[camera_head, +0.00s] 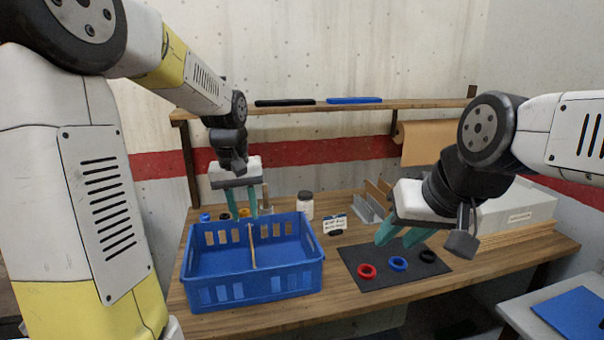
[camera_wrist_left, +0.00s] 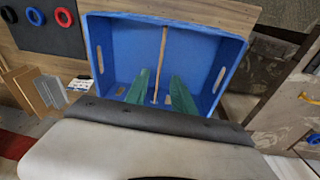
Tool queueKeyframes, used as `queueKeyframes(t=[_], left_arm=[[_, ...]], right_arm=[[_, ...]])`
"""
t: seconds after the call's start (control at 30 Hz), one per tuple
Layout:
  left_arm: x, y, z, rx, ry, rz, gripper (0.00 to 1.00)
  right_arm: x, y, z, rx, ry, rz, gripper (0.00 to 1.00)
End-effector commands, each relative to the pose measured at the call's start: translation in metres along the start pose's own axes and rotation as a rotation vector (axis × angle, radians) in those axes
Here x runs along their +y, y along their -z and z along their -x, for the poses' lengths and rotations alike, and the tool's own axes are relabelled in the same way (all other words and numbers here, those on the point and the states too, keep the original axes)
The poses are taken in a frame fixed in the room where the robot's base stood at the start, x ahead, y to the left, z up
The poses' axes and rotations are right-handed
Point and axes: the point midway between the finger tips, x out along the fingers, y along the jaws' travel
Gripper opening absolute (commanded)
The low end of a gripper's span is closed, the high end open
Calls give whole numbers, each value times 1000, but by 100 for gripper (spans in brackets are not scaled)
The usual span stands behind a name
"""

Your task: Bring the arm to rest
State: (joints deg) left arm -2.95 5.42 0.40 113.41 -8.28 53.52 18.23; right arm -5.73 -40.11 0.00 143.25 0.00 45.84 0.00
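My left gripper (camera_head: 240,215) hangs above the back edge of the blue crate (camera_head: 255,287), its two green fingers apart and pointing down. In the left wrist view the left gripper (camera_wrist_left: 161,85) shows its fingers spread with nothing between them, over the crate (camera_wrist_left: 200,45). My right gripper (camera_head: 398,237) is above the dark mat (camera_head: 385,280), its green fingers apart and tilted down to the left, with nothing seen between them.
Red (camera_head: 366,271), blue (camera_head: 398,264) and black (camera_head: 427,256) rings lie on the mat. The crate has a wooden divider (camera_head: 252,246) and looks empty. A white jar (camera_head: 305,206), small label stand (camera_head: 334,224) and white box (camera_head: 515,210) stand behind. A shelf (camera_head: 330,106) runs above.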

Motion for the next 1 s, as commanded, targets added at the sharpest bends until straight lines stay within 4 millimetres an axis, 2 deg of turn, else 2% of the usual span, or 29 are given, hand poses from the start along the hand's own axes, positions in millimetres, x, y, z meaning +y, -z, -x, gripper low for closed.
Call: queueKeyframes(t=[0.03,0.2,0.33,0.5,0.7,1.0], left_arm=[[-1,-16,20,38,-21,-20,30],[-5,-68,60,150,-79,-95,30],[-8,-109,79,238,-118,-150,30],[-11,-151,89,332,-155,-209,30],[-12,-173,90,384,-173,-242,30],[-12,-175,90,389,-174,-246,30]], right_arm=[[0,0,0,0,0,0,36],[0,0,0,0,0,0,36],[0,0,0,0,0,0,36],[0,0,0,0,0,0,36],[0,0,0,0,0,0,36],[0,0,0,0,0,0,36]])
